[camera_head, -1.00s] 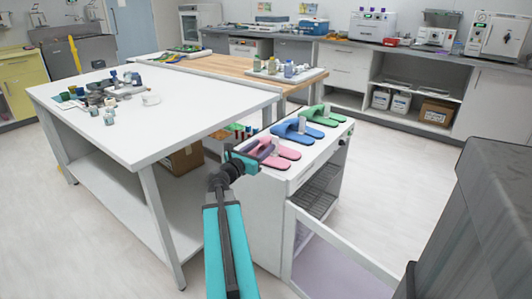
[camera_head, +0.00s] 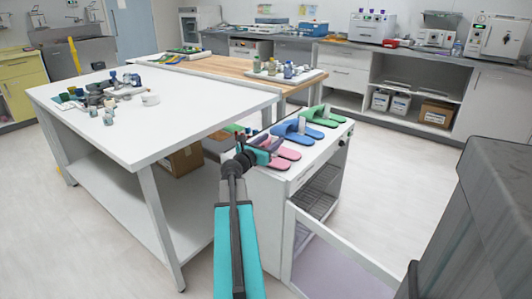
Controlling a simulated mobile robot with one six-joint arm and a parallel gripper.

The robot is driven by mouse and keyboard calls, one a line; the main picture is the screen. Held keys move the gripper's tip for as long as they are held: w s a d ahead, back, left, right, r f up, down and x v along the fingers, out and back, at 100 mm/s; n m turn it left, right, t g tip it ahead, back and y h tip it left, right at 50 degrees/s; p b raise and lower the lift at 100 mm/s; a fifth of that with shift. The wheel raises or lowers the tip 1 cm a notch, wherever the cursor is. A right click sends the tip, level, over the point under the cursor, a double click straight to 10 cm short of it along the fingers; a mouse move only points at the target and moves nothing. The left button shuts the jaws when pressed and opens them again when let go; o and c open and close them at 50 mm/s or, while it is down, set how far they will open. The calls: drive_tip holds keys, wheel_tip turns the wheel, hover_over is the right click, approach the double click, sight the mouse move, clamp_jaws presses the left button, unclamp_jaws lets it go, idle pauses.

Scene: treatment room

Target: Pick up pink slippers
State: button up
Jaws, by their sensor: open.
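The pink slippers (camera_head: 287,154) lie side by side on top of a white cabinet (camera_head: 306,172), at its near end. Blue slippers (camera_head: 296,132) lie just behind them and green slippers (camera_head: 321,115) at the far end. My gripper (camera_head: 266,144) is over the left part of the pink slippers and hides some of them. Its jaws are open. At this size I cannot tell whether a slipper strap lies between the jaws or whether they touch.
A white table (camera_head: 150,118) with small jars stands to the left of the cabinet. The cabinet's door (camera_head: 335,252) hangs open at the front. A dark grey block (camera_head: 480,225) fills the right edge. Floor is free between the cabinet and the back counter.

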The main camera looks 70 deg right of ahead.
drive_tip(key=shift+s+d, duration=0.15)
drive_tip(key=shift+d, duration=0.65)
drive_tip(key=shift+s+d+r+b, duration=0.1)
drive_tip(key=shift+s+d+b, duration=0.1)
drive_tip(key=shift+d, duration=0.65)
drive_tip(key=shift+s+d+f+b, duration=0.15)
drive_tip(key=shift+d+b, duration=0.1)
drive_tip(key=shift+d, duration=0.6)
drive_tip(key=shift+s+d+r+b, duration=0.15)
drive_tip(key=shift+s+d+b, duration=0.05)
drive_tip(key=shift+d, duration=0.65)
drive_tip(key=shift+c, duration=0.2)
clamp_jaws()
